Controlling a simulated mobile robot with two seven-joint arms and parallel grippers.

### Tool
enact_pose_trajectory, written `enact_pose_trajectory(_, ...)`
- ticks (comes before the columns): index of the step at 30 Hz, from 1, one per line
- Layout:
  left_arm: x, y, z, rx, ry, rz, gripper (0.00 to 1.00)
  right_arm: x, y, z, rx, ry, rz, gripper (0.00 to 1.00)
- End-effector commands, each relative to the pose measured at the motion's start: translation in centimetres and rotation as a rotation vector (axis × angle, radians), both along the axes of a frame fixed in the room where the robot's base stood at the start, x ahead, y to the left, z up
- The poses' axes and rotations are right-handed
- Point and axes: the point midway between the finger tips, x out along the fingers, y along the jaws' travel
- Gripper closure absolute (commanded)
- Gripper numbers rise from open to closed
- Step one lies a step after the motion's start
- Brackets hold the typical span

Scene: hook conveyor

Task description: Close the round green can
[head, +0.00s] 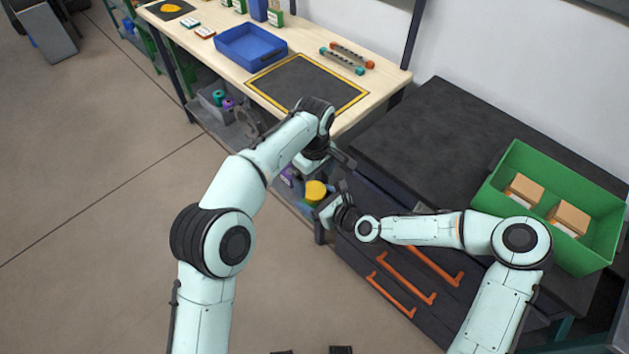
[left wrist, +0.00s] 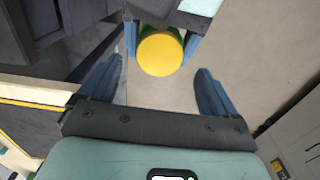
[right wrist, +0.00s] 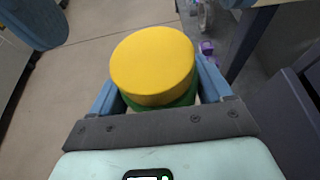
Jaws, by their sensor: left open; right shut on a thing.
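The round green can shows in the right wrist view as a green body (right wrist: 180,102) under a thick yellow lid (right wrist: 153,66). The yellow lid is on top of the can; whether it is pressed fully down I cannot tell. My right gripper (right wrist: 160,95) is shut around the green body. In the head view the yellow lid (head: 315,191) shows between my two grippers, off the table's front edge. My left gripper (left wrist: 158,85) is open and empty, with its fingers apart; the yellow lid (left wrist: 160,54) lies beyond its fingertips. Most of the green body is hidden.
The workbench (head: 225,40) holds a blue bin (head: 251,47) and a dark mat with a yellow border (head: 305,82). A dark drawer cabinet (head: 440,130) with orange handles stands beside my right arm, bearing a green crate (head: 505,172).

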Motion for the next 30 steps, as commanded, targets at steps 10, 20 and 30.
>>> enact_pose_trajectory(10, 0.0, 0.0, 0.0, 0.000, 0.000, 0.000, 0.00, 0.0, 0.1, 0.1, 0.001, -0.003, 0.001, 1.00)
enact_pose_trajectory(20, 0.0, -0.1, 2.6, -0.001, -0.005, -0.001, 0.00, 0.1, 0.0, 0.1, 0.001, -0.003, 0.001, 1.00)
enact_pose_trajectory(30, 0.1, -0.1, 9.5, -0.002, -0.004, 0.000, 0.00, 0.1, 0.0, 0.1, 0.001, -0.003, 0.001, 1.00)
